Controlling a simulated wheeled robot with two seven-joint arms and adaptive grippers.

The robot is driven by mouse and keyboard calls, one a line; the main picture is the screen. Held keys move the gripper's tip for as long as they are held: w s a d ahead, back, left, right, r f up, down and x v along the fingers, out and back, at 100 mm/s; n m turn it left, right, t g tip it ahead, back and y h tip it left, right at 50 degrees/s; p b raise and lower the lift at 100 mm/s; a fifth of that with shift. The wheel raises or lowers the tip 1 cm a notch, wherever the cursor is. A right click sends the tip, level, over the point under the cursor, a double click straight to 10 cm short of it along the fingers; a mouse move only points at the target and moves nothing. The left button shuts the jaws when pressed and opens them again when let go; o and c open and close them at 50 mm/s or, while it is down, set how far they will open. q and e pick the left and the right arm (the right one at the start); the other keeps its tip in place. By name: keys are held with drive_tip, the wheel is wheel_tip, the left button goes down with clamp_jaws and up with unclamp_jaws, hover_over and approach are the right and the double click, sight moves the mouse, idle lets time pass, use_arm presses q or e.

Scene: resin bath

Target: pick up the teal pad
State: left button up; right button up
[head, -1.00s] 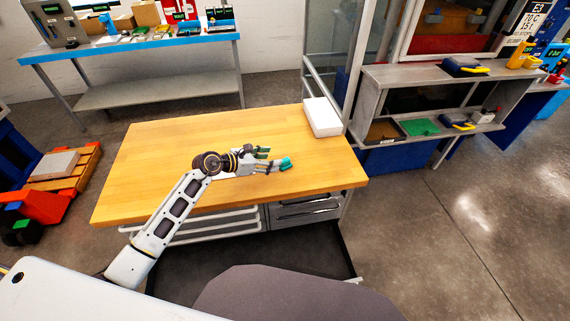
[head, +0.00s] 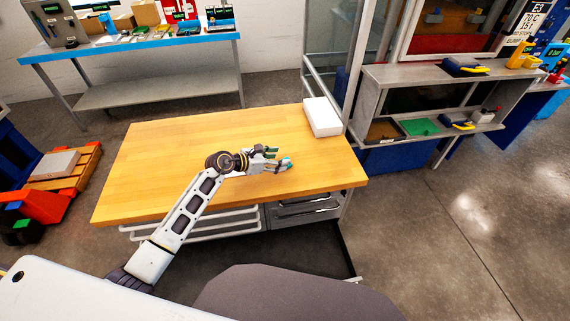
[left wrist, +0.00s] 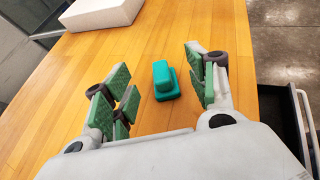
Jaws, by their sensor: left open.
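The teal pad (left wrist: 166,82) stands on the wooden table, a small block with a raised upper part and a wider foot. In the head view the teal pad (head: 287,161) is mostly hidden by my left gripper (head: 277,159). In the left wrist view my left gripper (left wrist: 162,96) is open, with green finger pads on both sides of the teal pad. A gap shows on each side, so the fingers appear not to touch it. My right gripper is in neither view.
A white box (head: 322,117) lies at the table's far right corner. The rest of the wooden tabletop (head: 160,160) is clear. A grey shelf unit (head: 400,78) stands to the right, and a blue-edged bench (head: 130,42) at the back left.

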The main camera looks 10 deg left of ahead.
use_arm(q)
drive_tip(key=shift+f+x, duration=0.2)
drive_tip(key=shift+x, duration=2.05)
drive_tip(key=shift+a+f, duration=0.1)
drive_tip(key=shift+a, duration=0.05)
drive_tip(key=c, duration=1.1)
